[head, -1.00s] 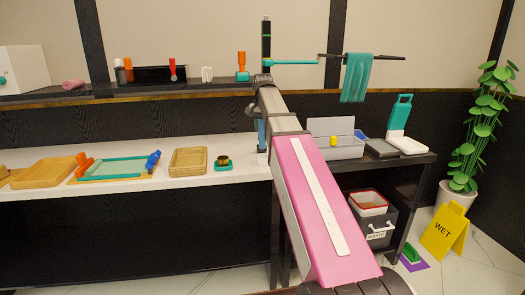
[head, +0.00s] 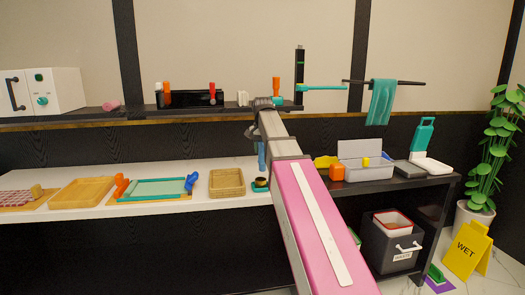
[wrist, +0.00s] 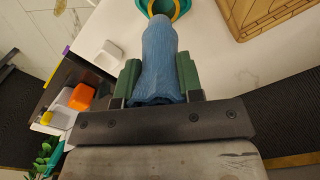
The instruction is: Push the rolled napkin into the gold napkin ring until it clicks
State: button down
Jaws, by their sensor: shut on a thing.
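A blue rolled napkin (wrist: 160,55) is held between the green fingers of my gripper (wrist: 158,82) in the wrist view. In the head view the napkin (head: 262,157) hangs roughly upright below my arm's end, which largely hides the gripper. The gold napkin ring (wrist: 176,10) sits in a teal holder (wrist: 146,5) at the top of the wrist view, right by the napkin's far end. In the head view the teal holder (head: 260,188) is on the white counter, just below the napkin. I cannot tell whether the napkin's tip has entered the ring.
A wicker basket (head: 227,183) stands close left of the ring holder. An orange item (head: 337,173) and a grey bin (head: 372,168) are on the dark table to the right. A shelf (head: 130,116) runs above the counter.

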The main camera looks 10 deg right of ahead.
aim_at(261, 161)
jog(key=shift+a, duration=0.45)
jog(key=shift+f, duration=1.6)
jog(key=shift+f, duration=2.15)
dwell(0.6)
jog(key=c, duration=0.7)
grip_release()
